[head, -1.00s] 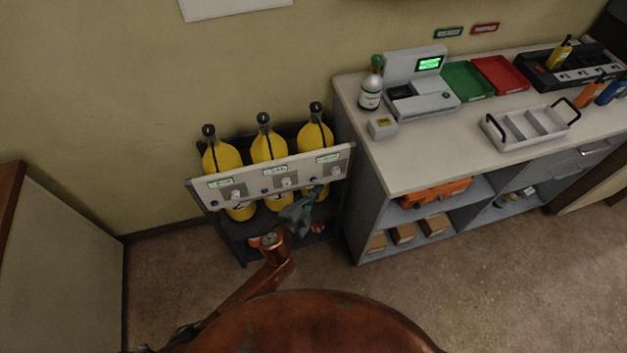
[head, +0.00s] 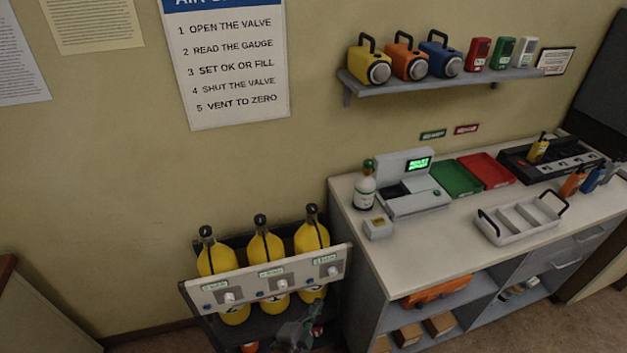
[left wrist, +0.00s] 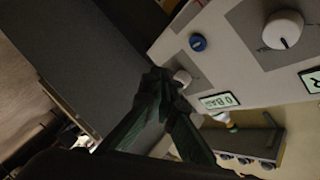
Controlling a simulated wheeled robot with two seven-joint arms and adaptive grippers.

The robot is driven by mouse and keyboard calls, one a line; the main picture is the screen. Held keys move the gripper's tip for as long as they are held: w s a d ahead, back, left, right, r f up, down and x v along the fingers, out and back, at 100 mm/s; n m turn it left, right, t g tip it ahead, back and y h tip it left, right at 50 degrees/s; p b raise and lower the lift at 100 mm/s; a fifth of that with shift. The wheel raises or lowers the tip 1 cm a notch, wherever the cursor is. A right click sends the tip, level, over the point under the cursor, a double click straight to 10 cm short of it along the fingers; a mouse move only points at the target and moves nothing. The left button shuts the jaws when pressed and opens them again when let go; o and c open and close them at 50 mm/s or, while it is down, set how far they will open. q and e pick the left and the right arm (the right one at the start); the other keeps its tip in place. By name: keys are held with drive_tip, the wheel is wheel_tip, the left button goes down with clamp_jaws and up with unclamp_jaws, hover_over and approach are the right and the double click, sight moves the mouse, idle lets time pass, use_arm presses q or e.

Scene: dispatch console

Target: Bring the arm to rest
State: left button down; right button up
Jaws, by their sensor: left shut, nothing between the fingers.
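My left gripper (head: 293,333) shows low in the head view, in front of the rack of yellow cylinders (head: 265,249) and below its white valve panel (head: 268,279). In the left wrist view its dark fingers (left wrist: 158,85) are shut and empty. Their tips appear close to a small pale knob on the panel (left wrist: 225,50); I cannot tell whether they touch it. A larger white knob (left wrist: 284,29) and a blue button (left wrist: 198,42) are also on the panel there. My right gripper is not in view.
A counter (head: 395,250) with a grey tester (head: 412,190), green and red trays and a white caddy (head: 520,218) stands to the right. A wall shelf (head: 440,82) holds lamps above it. A small green-topped bottle (head: 365,188) stands near the counter's left end.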

use_arm(q)
drive_tip(key=s+a+f+n+g+y, duration=0.25)
drive_tip(key=s+a+f, duration=0.4)
drive_tip(key=f, duration=0.55)
drive_tip(key=s+a+f+n+g+y+p, duration=0.1)
drive_tip(key=s+a+f+n+g, duration=0.3)
drive_tip(key=a+f, duration=0.6)
drive_tip(key=s+a+f+n+y, duration=0.2)
drive_tip(key=s+a+f, duration=0.45)
drive_tip(key=f, duration=0.75)
drive_tip(key=s+a+f+n+g, duration=0.2)
drive_tip(key=s+f, duration=0.3)
drive_tip(key=s, duration=0.8)
drive_tip(key=s+a+f+n+g+y, duration=0.1)
drive_tip(key=s+a+f, duration=0.4)
drive_tip(key=s, duration=0.9)
drive_tip(key=s+a+f+n+g, duration=0.4)
drive_tip(key=s+f, duration=0.1)
drive_tip(key=s, duration=0.9)
drive_tip(key=shift+s+p, duration=0.15)
drive_tip(key=shift+p, duration=0.2)
drive_tip(key=shift+y, duration=0.25)
